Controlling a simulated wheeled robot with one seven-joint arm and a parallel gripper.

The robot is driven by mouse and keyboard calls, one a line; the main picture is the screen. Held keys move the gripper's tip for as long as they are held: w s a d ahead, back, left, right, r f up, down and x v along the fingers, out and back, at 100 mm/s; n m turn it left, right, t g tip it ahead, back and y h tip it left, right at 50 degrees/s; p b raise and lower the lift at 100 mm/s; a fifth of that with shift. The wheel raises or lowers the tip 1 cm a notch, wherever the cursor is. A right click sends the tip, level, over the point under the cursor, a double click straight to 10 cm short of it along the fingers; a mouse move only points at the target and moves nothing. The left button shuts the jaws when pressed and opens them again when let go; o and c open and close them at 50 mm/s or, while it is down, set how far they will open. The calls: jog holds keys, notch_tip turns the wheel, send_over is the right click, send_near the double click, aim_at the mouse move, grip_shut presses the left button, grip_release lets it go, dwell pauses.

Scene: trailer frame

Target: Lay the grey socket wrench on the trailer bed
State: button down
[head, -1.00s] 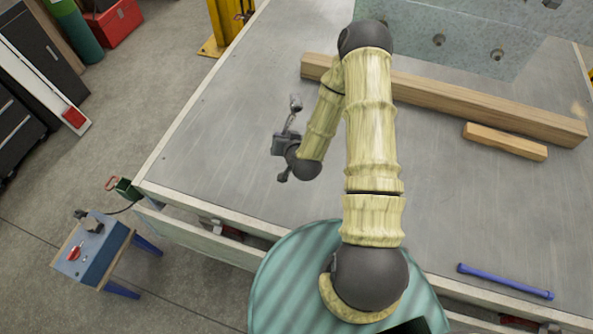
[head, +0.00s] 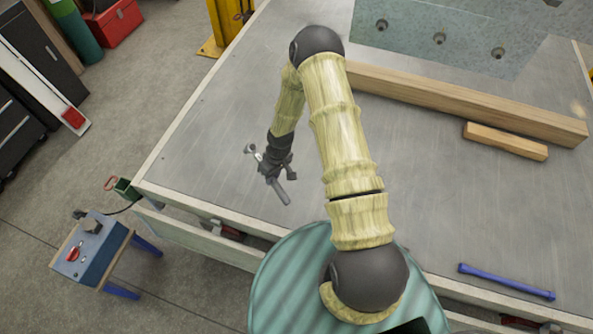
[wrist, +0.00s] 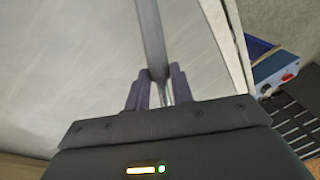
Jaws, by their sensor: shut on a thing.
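My gripper (head: 273,166) is shut on the grey socket wrench (head: 281,190), over the left part of the trailer bed (head: 195,150). The wrench's handle end points down and right in the head view, and a shiny metal part shows at its upper left. In the wrist view the wrench (wrist: 150,35) stands out as a grey bar between the fingers of my gripper (wrist: 158,88). The bed (wrist: 60,60) lies behind it. I cannot tell exactly how high the wrench is above the bed.
A long timber beam (head: 470,103) and a short wood block (head: 505,141) lie on the bed at the right. A blue bar (head: 505,281) lies near the front edge. The bed's left part is clear.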

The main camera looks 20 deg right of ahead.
jog(key=s+d+r+n+g+h, duration=0.1)
jog(key=d+n+g+h, duration=0.1)
jog(key=d+n+h, duration=0.3)
jog(key=d+h, duration=0.1)
jog(key=d, duration=0.2)
jog(key=shift+f, duration=0.1)
jog(key=shift+f+b, duration=2.35)
jog(key=shift+f, duration=1.1)
jog(key=shift+f+b, duration=1.15)
jog(key=shift+f, duration=0.2)
jog(key=shift+c, duration=2)
grip_release()
jog(key=shift+s, duration=0.1)
